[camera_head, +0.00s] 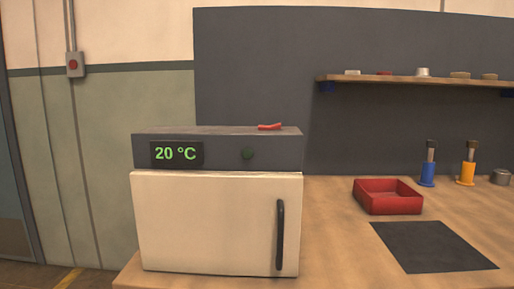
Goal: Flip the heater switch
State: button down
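The heater (215,225) is a cream box with a grey top panel, standing on the left part of the wooden bench. Its display (176,154) reads 20 °C in green. A small dark green round knob or lamp (248,154) sits to the right of the display. A red piece that looks like a rocker switch (270,127) lies on the top face of the heater near its right end. The door is shut, with a dark vertical handle (280,234) at its right. My gripper is not in view.
A red tray (388,197) and a dark mat (433,247) lie on the bench (335,240) right of the heater. A shelf (420,80) with small items hangs above. A wall box (74,64) has a red button.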

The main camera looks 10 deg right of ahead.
aim_at(275, 126)
jog(key=k+l+u, duration=0.15)
jog(key=k+l, duration=0.15)
jog(key=k+l+u, duration=0.2)
jog(key=k, duration=0.3)
jog(key=k+l+u, duration=0.15)
jog(key=k, duration=0.25)
jog(key=i+j+z, duration=0.25)
jog(key=i, duration=0.35)
jog(key=i+j+z, duration=0.25)
jog(key=i+j, duration=0.3)
jog(key=k+j+z, duration=0.25)
jog(key=j, duration=0.15)
jog(key=k+j+z, duration=0.1)
jog(key=j+z, duration=0.15)
jog(key=i+j, duration=0.1)
jog(key=i, duration=0.3)
jog(key=k+l, duration=0.15)
jog(key=k, duration=0.05)
